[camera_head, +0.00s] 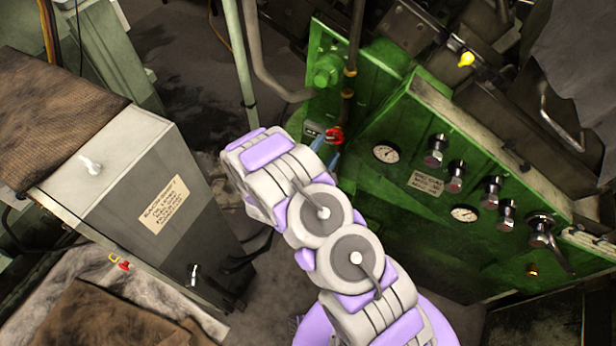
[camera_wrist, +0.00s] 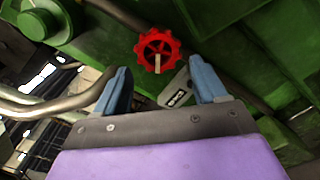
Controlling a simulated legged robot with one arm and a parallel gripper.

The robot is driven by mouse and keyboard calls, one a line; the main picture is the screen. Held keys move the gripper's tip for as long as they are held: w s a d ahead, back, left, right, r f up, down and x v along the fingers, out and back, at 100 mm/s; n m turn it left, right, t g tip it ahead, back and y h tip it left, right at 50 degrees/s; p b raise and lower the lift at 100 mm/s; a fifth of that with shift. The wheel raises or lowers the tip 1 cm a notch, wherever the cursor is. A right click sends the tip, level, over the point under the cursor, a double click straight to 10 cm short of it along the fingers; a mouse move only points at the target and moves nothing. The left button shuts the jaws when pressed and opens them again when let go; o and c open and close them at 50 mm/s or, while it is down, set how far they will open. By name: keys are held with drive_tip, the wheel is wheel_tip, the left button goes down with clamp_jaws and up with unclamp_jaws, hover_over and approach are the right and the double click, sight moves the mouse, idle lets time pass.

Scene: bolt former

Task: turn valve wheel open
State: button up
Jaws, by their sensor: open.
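A small red valve wheel (camera_wrist: 157,50) with a toothed rim and spokes sits on the green machine, just beyond my fingertips in the wrist view. My gripper (camera_wrist: 160,82) has two blue fingers spread apart, with nothing between them. The wheel appears between and slightly above the fingertips, apart from both. In the head view the red wheel (camera_head: 334,135) is small, beside a vertical pipe on the green machine. My blue gripper fingers (camera_head: 325,152) show just below it, partly hidden by my wrist.
A small label plate (camera_wrist: 178,97) lies below the wheel. A bent metal pipe (camera_wrist: 40,107) runs left of my gripper. The green panel (camera_head: 440,220) with gauges and knobs stands to the right. A grey cabinet (camera_head: 130,190) stands to the left, with dark floor between.

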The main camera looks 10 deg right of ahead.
drive_tip(key=b+v, duration=0.1)
drive_tip(key=v, duration=1.1)
drive_tip(key=shift+a, duration=0.3)
drive_tip(key=shift+f, duration=0.15)
